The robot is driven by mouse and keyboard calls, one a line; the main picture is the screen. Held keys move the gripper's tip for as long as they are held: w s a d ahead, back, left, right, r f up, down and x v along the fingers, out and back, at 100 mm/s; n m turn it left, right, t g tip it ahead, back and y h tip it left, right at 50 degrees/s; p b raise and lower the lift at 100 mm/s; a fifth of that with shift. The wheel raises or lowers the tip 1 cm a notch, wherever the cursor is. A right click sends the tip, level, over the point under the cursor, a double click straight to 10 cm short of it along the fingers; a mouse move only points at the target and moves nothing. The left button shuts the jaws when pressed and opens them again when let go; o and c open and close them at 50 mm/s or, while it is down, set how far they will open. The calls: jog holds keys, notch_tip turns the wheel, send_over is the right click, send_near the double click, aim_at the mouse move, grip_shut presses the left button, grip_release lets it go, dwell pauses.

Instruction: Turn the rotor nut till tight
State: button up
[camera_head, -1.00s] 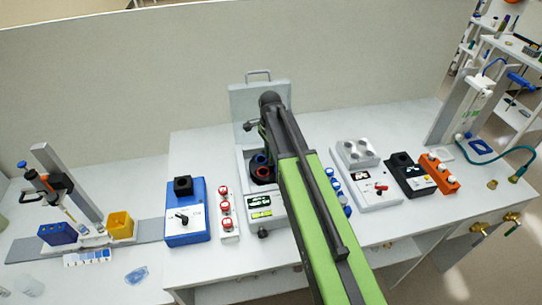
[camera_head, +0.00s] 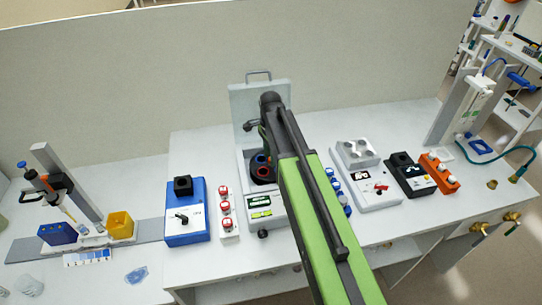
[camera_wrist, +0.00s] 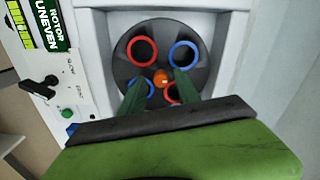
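The centrifuge (camera_head: 263,225) stands on the bench with its grey lid (camera_head: 245,100) raised. Its dark rotor (camera_wrist: 125,58) has red-ringed and blue-ringed holes, and it also shows in the head view (camera_head: 262,170). The orange rotor nut (camera_wrist: 161,78) sits at the rotor's centre. My gripper (camera_wrist: 159,83) is over the rotor with its two green fingers apart, one on each side of the nut. I cannot tell whether the fingers touch it. The display (camera_wrist: 52,18) reads "ROTOR UNEVEN". My arm hides part of the centrifuge in the head view.
A blue device (camera_head: 186,215) and a strip with red knobs (camera_head: 226,212) stand left of the centrifuge. A grey device (camera_head: 367,180), a black box (camera_head: 411,175) and an orange block (camera_head: 438,172) stand to the right. The back wall (camera_head: 150,80) is close behind the bench.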

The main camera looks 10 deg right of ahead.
jog(key=shift+r, duration=0.1)
notch_tip(320, 180, up, 17)
jog(key=p, duration=1.7)
jog(key=shift+r, duration=0.15)
